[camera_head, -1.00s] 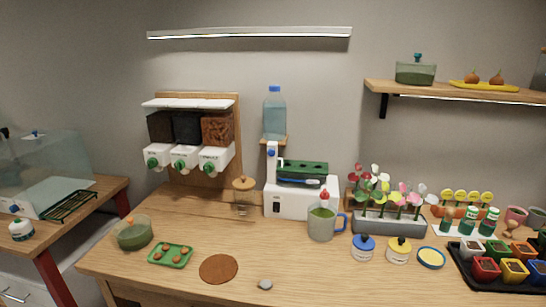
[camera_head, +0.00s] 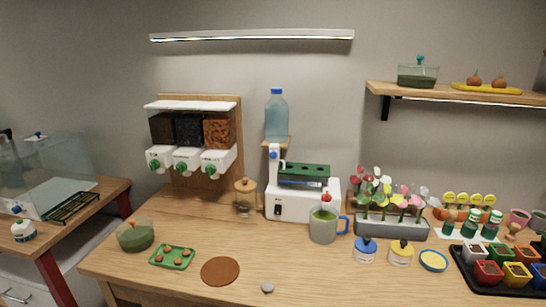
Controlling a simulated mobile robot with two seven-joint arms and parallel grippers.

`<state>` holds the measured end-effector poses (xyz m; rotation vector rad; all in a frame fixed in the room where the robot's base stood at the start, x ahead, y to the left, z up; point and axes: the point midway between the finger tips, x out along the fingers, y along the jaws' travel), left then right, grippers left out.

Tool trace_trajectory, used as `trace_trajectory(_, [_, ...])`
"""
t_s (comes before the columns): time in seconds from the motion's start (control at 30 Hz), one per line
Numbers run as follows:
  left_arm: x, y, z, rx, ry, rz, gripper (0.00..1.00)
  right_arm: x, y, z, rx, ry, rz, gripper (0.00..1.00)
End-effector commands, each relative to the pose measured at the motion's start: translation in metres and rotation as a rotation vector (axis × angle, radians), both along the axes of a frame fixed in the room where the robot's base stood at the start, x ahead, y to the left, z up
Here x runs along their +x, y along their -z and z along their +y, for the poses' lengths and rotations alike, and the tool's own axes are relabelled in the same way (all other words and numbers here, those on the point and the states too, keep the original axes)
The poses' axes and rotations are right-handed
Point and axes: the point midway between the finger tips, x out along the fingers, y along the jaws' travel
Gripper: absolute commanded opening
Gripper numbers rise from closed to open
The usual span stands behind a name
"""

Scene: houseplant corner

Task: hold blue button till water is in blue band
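The white dispenser machine (camera_head: 300,205) stands at the back middle of the wooden table. A blue water bottle (camera_head: 276,113) stands upright on top of its column. A small blue button-like spot (camera_head: 273,154) shows on the upper column. A dark spot, perhaps a switch, is low on its front. A clear jug with a blue handle (camera_head: 323,224) stands in front of the machine at its right. It holds something green with a red item on top. I cannot make out a blue band or a water level. Neither of my grippers shows.
A brown round mat (camera_head: 220,271), a green tray (camera_head: 171,257) and a grey pebble-like thing (camera_head: 267,288) lie in front. Lidded jars (camera_head: 364,251) stand right of the jug. A planter with flowers (camera_head: 391,225) is behind them.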

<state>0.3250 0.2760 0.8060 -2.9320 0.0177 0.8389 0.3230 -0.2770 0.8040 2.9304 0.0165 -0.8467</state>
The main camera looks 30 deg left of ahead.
Motion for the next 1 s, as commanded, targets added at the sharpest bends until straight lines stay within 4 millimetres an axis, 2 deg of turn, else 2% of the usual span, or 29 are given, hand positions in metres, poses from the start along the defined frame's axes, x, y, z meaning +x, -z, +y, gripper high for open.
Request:
trace_trajectory(0.47, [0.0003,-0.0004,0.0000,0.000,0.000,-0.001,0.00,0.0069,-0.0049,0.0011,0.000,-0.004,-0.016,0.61])
trace_trajectory(1.0, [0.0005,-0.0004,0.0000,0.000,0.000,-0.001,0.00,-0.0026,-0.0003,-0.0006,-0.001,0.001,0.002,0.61])
